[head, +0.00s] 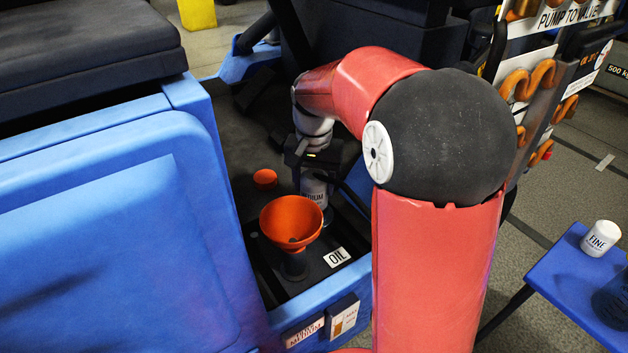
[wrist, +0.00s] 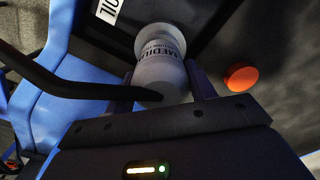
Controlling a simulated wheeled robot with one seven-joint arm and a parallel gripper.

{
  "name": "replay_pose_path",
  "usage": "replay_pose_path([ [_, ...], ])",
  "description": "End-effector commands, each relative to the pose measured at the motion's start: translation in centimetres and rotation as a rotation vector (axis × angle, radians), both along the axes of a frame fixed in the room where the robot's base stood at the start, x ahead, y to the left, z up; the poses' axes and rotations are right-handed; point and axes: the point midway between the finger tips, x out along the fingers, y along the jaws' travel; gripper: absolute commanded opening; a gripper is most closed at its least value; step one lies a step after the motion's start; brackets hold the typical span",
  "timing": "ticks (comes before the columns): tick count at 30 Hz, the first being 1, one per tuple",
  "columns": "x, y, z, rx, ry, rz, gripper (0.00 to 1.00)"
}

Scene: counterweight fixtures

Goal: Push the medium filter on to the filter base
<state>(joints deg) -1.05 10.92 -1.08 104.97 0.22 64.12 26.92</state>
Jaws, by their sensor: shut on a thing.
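The medium filter is a white-grey cylinder with dark "MEDIUM" lettering; it shows in the head view (head: 314,190) below my gripper and in the wrist view (wrist: 160,62) between the fingers. My gripper (head: 313,172) is shut on the filter from above, and its fingers (wrist: 166,82) lie on both sides of it. In the head view the filter stands behind and right of the orange funnel, within the dark recess of the blue machine. The filter base is hidden under or behind the filter, so I cannot tell whether the two touch.
An orange funnel (head: 291,222) stands close in front of the filter, by an "OIL" label (head: 337,257). A small orange cap (head: 265,179) lies behind it. Blue walls (head: 185,140) bound the recess. A white "FINE" filter (head: 600,238) sits on a blue table (head: 570,285).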

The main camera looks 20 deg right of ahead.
Motion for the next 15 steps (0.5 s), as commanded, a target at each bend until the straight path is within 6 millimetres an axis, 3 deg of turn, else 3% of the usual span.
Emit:
replay_pose_path([
  [15,0.0,0.0,-1.0,0.000,0.000,0.000,0.24],
])
